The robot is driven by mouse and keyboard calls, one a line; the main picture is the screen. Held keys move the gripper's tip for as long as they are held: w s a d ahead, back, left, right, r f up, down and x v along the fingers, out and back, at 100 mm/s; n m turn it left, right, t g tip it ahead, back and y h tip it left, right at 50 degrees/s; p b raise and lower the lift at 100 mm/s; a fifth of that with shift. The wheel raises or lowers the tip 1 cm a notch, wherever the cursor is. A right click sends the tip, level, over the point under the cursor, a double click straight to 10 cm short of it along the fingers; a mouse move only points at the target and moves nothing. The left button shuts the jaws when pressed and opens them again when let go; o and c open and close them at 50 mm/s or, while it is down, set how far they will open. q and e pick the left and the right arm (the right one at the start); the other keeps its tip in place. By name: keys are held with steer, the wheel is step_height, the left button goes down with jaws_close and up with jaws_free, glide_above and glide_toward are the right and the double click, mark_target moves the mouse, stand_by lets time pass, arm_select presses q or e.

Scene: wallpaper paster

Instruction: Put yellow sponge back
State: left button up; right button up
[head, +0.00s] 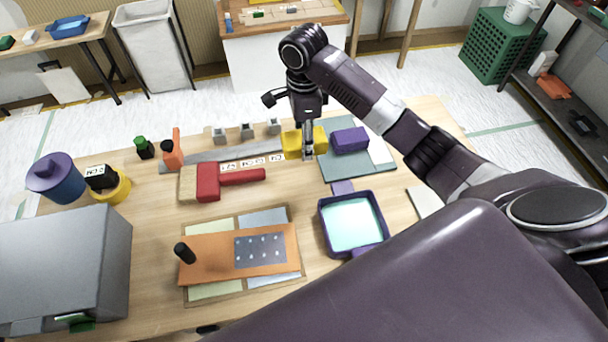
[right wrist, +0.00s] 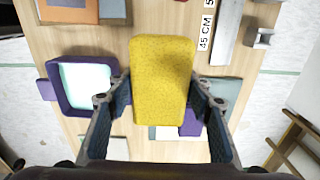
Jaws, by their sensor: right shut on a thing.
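The yellow sponge (head: 291,143) is between the fingers of my right gripper (head: 308,153), at the left edge of the grey-green mat (head: 335,172). In the right wrist view the sponge (right wrist: 161,75) fills the space between the two fingers of my right gripper (right wrist: 160,103), which is shut on it. The gap between sponge and table is hard to judge. A purple block (head: 349,140), sponge-like in shape, lies on the mat just right of the yellow sponge. My left gripper is not in view.
A purple tray (head: 382,214) with pale liquid stands in front of the mat. A red-handled brush (head: 208,182), a metal ruler (head: 205,166) and small metal blocks (head: 247,131) lie to the left. An orange board (head: 215,258) is nearer. A grey box (head: 100,255) stands at left.

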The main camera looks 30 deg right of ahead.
glide_above(304, 180)
step_height(304, 180, down, 10)
steer(key=shift+r+p, duration=0.25)
steer(key=shift+p, duration=0.1)
steer(key=shift+f, duration=0.7)
step_height(304, 180, down, 3)
steer(key=shift+r+p, duration=0.2)
steer(key=shift+p, duration=0.65)
steer(key=shift+f, duration=0.2)
steer(key=shift+c, duration=0.5)
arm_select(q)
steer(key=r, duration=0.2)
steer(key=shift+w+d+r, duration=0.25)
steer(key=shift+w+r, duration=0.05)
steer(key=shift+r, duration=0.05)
arm_select(e)
steer(key=shift+s+f, duration=0.1)
steer(key=shift+s, duration=0.05)
steer(key=o, duration=1)
steer(key=shift+c, duration=0.2)
steer(key=o, duration=0.3)
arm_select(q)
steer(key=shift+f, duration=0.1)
